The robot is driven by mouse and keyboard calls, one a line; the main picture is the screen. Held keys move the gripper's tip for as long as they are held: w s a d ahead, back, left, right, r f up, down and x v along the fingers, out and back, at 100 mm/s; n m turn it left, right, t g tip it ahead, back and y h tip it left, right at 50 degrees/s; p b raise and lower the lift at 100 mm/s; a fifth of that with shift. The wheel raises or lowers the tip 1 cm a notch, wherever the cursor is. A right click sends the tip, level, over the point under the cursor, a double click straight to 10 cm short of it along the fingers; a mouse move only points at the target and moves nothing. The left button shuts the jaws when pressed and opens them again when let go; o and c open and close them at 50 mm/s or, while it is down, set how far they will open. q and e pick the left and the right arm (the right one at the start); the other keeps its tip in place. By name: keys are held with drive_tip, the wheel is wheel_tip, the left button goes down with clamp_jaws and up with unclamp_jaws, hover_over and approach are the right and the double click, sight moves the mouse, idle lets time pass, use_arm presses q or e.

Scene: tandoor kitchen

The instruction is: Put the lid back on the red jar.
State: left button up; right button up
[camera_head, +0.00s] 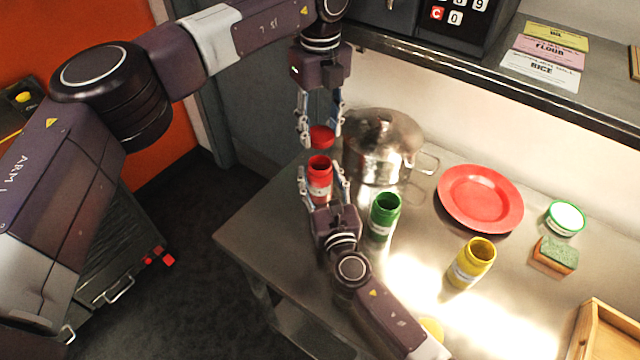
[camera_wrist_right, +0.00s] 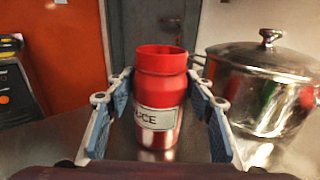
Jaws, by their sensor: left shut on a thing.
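The red jar (camera_head: 319,180) stands upright and open-topped on the steel table, left of the green jar. In the right wrist view the red jar (camera_wrist_right: 160,95) shows a white label, partly readable. My left gripper (camera_head: 320,130) points down and is shut on the red lid (camera_head: 321,138). The lid is just above the jar's mouth, apart from it. My right gripper (camera_head: 321,174) is low at the jar, with one finger on each side. Its fingers look open around the jar, with narrow gaps.
A steel pot (camera_head: 380,150) stands close behind, right of the lid. An open green jar (camera_head: 384,217), an open yellow jar (camera_head: 471,264), a red plate (camera_head: 480,198), a green-rimmed lid (camera_head: 565,217), a sponge (camera_head: 556,254) and a wooden tray (camera_head: 588,335) lie to the right.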

clamp_jaws()
use_arm(q)
hover_over(320, 156)
drive_tip(key=s, duration=0.2)
drive_tip(key=shift+s+f, duration=0.2)
drive_tip(key=shift+f, duration=2.3)
drive_tip(key=shift+f, duration=0.9)
drive_tip(key=shift+f, duration=0.55)
